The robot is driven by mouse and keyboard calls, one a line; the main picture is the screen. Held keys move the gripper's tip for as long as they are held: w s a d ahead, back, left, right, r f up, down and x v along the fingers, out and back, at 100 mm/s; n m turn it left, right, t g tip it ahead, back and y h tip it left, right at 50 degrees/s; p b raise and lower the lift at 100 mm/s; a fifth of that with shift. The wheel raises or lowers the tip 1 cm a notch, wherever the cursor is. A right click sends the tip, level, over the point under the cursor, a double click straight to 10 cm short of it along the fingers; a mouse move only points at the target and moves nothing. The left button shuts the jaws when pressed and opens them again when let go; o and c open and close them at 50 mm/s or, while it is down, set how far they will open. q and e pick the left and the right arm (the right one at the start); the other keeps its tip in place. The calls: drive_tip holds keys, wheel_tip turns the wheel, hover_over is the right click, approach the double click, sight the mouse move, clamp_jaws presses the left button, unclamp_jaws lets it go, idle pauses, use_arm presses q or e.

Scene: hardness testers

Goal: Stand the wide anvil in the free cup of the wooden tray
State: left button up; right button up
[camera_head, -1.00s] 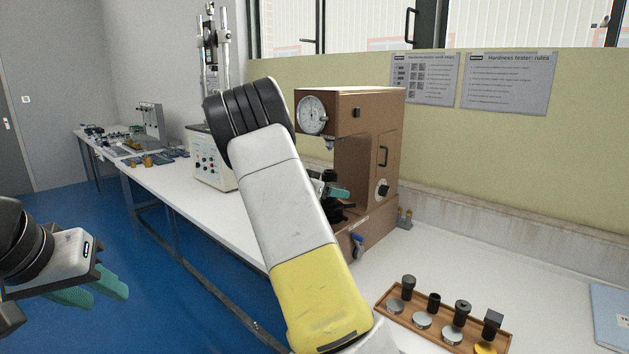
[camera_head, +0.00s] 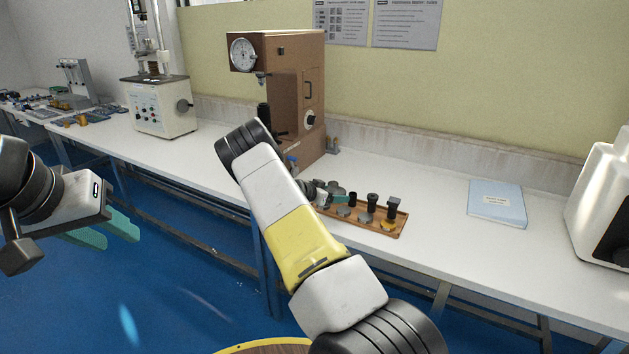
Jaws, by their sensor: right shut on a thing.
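The wooden tray (camera_head: 403,234) lies on the white bench, right of centre. It holds several dark upright pieces, such as a square-topped one (camera_head: 393,207), and flat round discs (camera_head: 365,217) in front. My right gripper (camera_head: 338,197) is at the tray's left end, with teal fingers shut on a small grey piece, apparently the wide anvil (camera_head: 336,187). The piece is mostly hidden by the gripper. The gripper and arm also hide the tray's left end, and I cannot tell which cup is free. My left gripper (camera_head: 108,235) is open and empty over the floor at left.
A brown hardness tester (camera_head: 290,85) stands behind the tray to the left. A blue book (camera_head: 497,203) lies to the right, and a white machine (camera_head: 602,200) is at the right edge. The bench between tray and book is clear.

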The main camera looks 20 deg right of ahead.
sight(352, 197)
drive_tip(key=shift+s+d+f, duration=0.2)
drive_tip(key=shift+d, duration=0.2)
drive_tip(key=shift+w+d+f, duration=0.1)
drive_tip(key=shift+w+d, duration=0.4)
drive_tip(key=shift+d, duration=0.85)
drive_tip(key=shift+w+d+r, duration=0.1)
drive_tip(key=shift+w+d, duration=0.45)
drive_tip(key=shift+d, duration=0.75)
drive_tip(key=shift+w+d+f, duration=0.1)
drive_tip(key=shift+w+d, duration=0.4)
drive_tip(key=shift+d, duration=0.85)
drive_tip(key=shift+f, duration=0.65)
drive_tip(key=o, duration=1.3)
drive_tip(key=shift+s+a+f, duration=0.1)
drive_tip(key=shift+f, duration=0.05)
drive_tip(key=shift+c, duration=1.1)
